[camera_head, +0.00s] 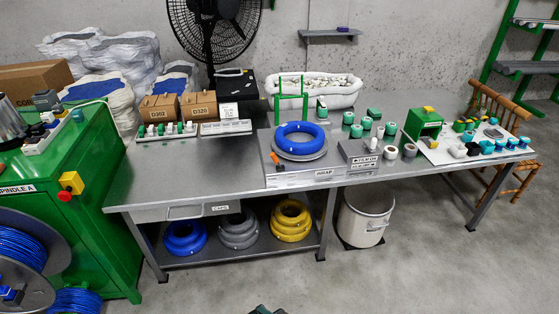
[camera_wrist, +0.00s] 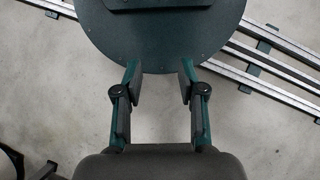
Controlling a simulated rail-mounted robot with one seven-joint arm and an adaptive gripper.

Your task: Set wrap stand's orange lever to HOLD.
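The grey wrap stand (camera_head: 262,146) sits on the steel table, with a label reading WRAP on its front. A blue cable coil (camera_head: 300,128) lies on the round plate on top of it. The small orange lever (camera_head: 276,158) is at the stand's left front. Its exact setting and any HOLD mark are too small to read. My gripper (camera_wrist: 159,72) is open and empty in the wrist view, above the floor and my own base, away from the stand. In the head view only a dark bit of my own body shows at the bottom edge.
Right of the stand is a grey FILM box (camera_head: 361,153) with green and white rolls beside it. The steel table (camera_head: 185,180) is bare left of the stand. A green spindle machine (camera_head: 95,180) stands at left. A white bin (camera_head: 365,215) is under the table.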

